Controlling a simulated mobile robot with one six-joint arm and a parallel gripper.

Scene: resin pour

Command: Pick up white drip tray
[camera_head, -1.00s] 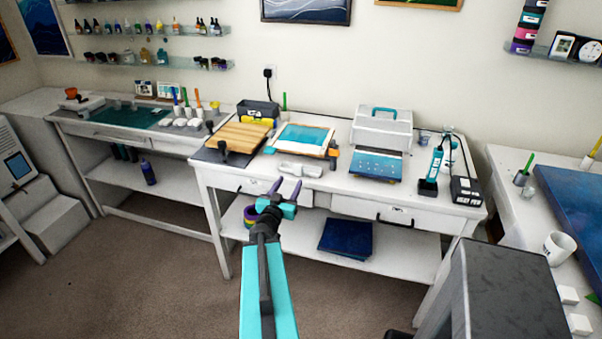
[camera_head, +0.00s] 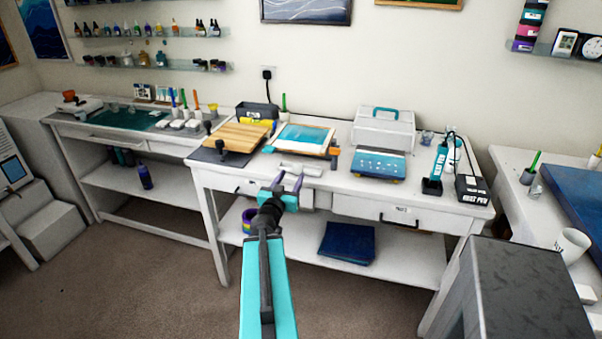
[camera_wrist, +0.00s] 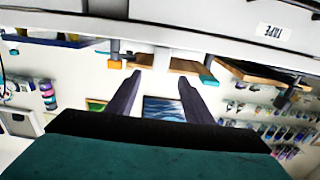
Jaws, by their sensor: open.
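The white drip tray (camera_head: 314,172) is a low white piece lying at the front edge of the middle workbench, below the teal-and-white picture panel. My gripper (camera_head: 289,178) is open and empty, just in front of that bench edge. Its fingertips overlap the tray's lower left part in the head view; I cannot tell whether they touch it. In the wrist view the open fingers (camera_wrist: 162,78) have nothing between them, and I cannot make out the tray clearly there.
The workbench (camera_head: 465,205) has drawers below its top. Left of the tray is a wooden board (camera_head: 240,137); behind it is the teal panel (camera_head: 305,138). A blue panel (camera_head: 378,165) and white case (camera_head: 383,132) stand to the right.

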